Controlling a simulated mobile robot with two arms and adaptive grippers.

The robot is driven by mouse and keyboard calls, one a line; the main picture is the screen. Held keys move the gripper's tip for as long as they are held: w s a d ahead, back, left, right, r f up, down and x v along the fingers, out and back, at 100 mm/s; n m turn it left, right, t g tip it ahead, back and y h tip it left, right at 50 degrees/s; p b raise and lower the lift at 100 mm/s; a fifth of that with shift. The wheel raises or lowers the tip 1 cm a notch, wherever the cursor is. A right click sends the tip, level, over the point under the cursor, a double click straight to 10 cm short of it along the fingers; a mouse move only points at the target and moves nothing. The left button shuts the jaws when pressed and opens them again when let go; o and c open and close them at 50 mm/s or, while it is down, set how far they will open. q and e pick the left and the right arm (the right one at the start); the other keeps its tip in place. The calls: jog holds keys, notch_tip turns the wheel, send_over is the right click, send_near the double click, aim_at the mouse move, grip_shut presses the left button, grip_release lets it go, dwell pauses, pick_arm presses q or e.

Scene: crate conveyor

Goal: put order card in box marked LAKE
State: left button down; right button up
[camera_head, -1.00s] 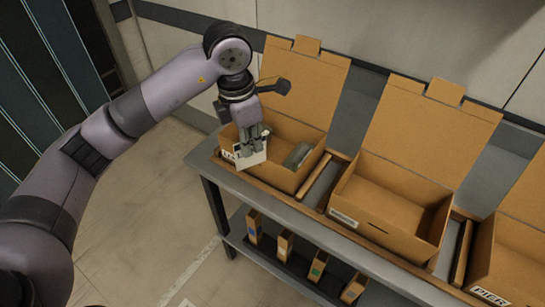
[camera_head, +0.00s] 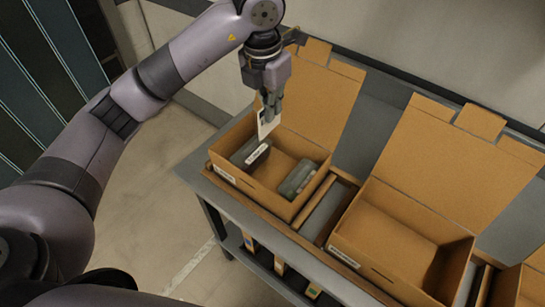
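My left gripper (camera_head: 269,106) points down and is shut on a white order card (camera_head: 267,126), which hangs upright below the fingers. The card is over the back left part of the leftmost open cardboard box (camera_head: 268,197), above a dark item inside. I cannot tell its exact height over the box floor. The label (camera_head: 224,174) on this box's front is too small to read. The middle open box (camera_head: 400,285) looks empty, and its label (camera_head: 343,257) is also unreadable. My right gripper is not in view.
Two dark grey packs lie in the leftmost box, one at left (camera_head: 250,153) and one at right (camera_head: 298,178). A third box (camera_head: 535,285) is cut off at the right edge. Raised lids stand behind the boxes. Several small boxes sit on the lower shelf (camera_head: 262,273).

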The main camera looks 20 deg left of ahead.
aim_at(269, 131)
pick_arm(q)
jog(key=f, duration=0.2)
jog(key=f+p, duration=0.1)
jog(key=f, duration=0.4)
jog(key=shift+s, duration=0.35)
jog(key=f+p, duration=0.1)
jog(key=f, duration=0.4)
jog(key=f+p, duration=0.1)
jog(key=f, duration=0.3)
jog(key=shift+w+f, duration=0.2)
jog(key=shift+f, duration=0.55)
jog(key=c, duration=1.8)
grip_release()
jog(key=shift+r, duration=0.1)
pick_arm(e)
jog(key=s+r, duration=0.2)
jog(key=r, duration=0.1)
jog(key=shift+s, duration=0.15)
